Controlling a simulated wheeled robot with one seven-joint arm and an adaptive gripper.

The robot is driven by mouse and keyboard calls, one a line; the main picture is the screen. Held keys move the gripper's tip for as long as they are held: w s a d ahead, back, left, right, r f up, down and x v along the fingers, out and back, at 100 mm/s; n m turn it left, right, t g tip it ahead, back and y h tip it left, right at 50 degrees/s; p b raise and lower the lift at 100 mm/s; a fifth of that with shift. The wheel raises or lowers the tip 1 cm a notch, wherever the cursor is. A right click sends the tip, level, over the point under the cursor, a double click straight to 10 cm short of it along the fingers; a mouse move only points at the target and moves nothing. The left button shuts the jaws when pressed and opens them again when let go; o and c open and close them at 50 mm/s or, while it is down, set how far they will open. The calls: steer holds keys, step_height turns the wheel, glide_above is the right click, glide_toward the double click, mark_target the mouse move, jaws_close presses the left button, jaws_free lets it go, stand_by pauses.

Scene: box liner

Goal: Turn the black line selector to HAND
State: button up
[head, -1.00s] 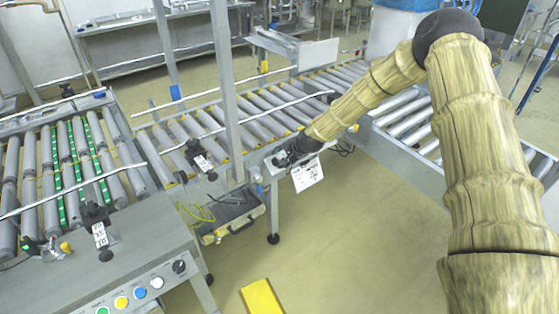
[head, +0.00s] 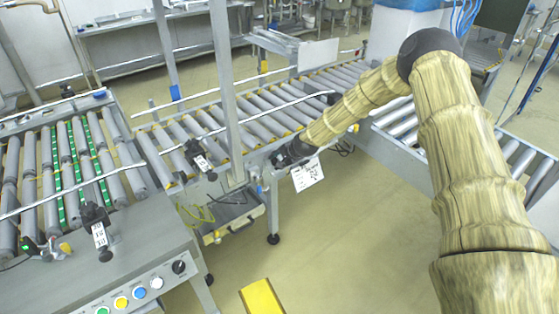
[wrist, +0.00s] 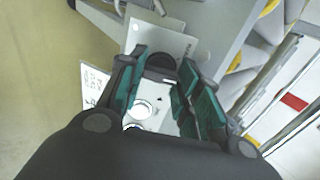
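My gripper (head: 290,154) is at a small control box on the side of the middle roller conveyor in the head view; the arm hides most of the box. In the wrist view its two teal-padded fingers (wrist: 163,88) stand apart. A dark rounded knob (wrist: 160,64), which looks like the black selector, shows between the fingertips on a pale plate (wrist: 167,38). I cannot tell whether the fingers touch it. Its pointer and most of the plate's lettering are unreadable. A white round button (wrist: 143,108) shows between the fingers.
A white printed sheet (head: 308,174) hangs below the box. At lower left, a grey console (head: 130,262) carries coloured buttons and another black knob (head: 179,267). A yellow block (head: 262,297) is on the floor. The floor right of it is clear.

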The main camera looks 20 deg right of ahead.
steer(key=shift+n, duration=0.3)
steer(key=n+b, duration=0.1)
steer(key=n, duration=0.2)
steer(key=n+b, duration=0.1)
steer(key=n, duration=0.4)
steer(key=shift+w, duration=0.1)
steer(key=shift+n, duration=0.3)
stand_by(0.3)
steer(key=o, duration=0.7)
steer(key=shift+o, duration=0.2)
steer(key=shift+r, duration=0.1)
